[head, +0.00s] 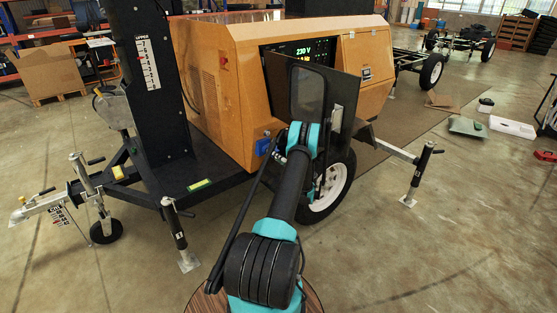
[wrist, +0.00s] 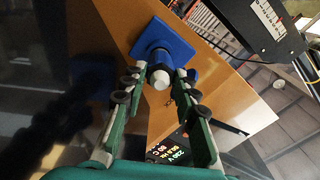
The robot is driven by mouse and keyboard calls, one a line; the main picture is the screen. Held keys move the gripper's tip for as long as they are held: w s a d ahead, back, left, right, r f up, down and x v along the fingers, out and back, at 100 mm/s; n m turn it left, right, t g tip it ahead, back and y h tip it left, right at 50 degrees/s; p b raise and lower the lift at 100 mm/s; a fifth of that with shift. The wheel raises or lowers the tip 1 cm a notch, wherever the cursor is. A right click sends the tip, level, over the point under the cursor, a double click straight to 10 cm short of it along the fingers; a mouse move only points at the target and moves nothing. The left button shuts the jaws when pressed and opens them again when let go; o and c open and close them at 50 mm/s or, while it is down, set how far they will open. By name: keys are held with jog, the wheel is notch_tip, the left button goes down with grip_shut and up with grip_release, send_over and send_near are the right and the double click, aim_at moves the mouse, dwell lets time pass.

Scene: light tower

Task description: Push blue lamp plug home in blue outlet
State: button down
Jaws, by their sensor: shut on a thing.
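The blue outlet (wrist: 150,41) is a square blue plate on the orange cabinet panel in the wrist view. It also shows in the head view as a small blue patch (head: 263,147) low on the cabinet's side. The blue lamp plug (wrist: 161,65), with a pale rounded back end, sits in line with the outlet, against or in its socket. How deep it sits is hidden. My gripper (wrist: 160,77) is shut on the plug, with a green finger on either side. In the head view my arm hides most of the gripper and the plug.
The orange generator cabinet (head: 215,75) has an open dark door (head: 340,95) close beside my arm. Its display (wrist: 169,152) reads 230 V. A black mast (head: 150,70) stands on the trailer to the left. An outrigger leg (head: 417,180) stands right. Floor at lower right is clear.

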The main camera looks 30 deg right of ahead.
jog(key=shift+w+a, duration=0.1)
jog(key=shift+w, duration=0.85)
jog(key=c, duration=1.1)
grip_release()
jog(key=s, duration=1.2)
jog(key=shift+d, duration=0.45)
